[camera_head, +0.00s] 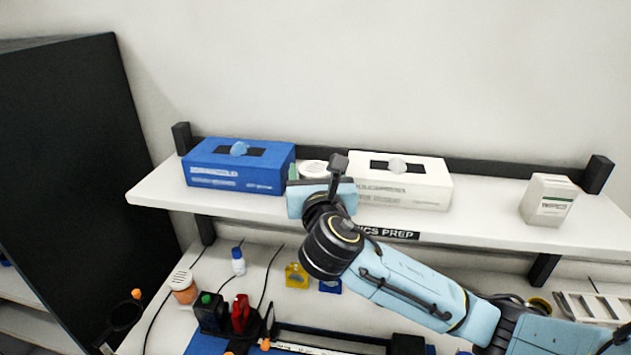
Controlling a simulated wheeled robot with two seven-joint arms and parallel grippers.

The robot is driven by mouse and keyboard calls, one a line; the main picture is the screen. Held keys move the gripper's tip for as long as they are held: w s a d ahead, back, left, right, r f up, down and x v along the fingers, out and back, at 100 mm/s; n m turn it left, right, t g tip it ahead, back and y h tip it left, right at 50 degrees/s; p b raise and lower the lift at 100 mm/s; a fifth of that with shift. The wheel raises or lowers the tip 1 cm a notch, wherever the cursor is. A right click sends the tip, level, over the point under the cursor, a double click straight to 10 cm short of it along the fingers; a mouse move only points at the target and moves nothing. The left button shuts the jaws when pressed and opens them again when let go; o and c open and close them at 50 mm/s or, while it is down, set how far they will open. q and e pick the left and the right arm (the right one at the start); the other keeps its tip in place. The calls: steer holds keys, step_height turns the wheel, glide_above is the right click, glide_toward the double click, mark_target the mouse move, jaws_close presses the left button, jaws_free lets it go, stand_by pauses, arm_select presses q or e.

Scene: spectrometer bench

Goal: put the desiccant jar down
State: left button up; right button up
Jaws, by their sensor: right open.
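My right gripper (328,182) reaches over the front edge of the upper shelf, pointing towards the back. It is open, though its fingers are only partly visible. Just behind it, a white round lid (313,168) shows between the blue box and the white box; it looks like the jar's top, standing on the shelf. The rest of that jar is hidden by my gripper, so I cannot tell whether they touch. Another jar, with orange contents and a white lid (182,284), stands on the bench below at left. My left gripper is not in view.
A blue tissue box (240,178) and a white tissue box (420,187) flank the gripper on the shelf (480,215). A small white carton (549,200) stands at right. Several bottles and cables crowd the bench below. The shelf is clear between white box and carton.

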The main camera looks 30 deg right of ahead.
mark_target(315, 164)
steer(key=shift+x, duration=1.2)
steer(key=c, duration=0.9)
step_height(315, 164, up, 10)
steer(key=shift+f, duration=0.1)
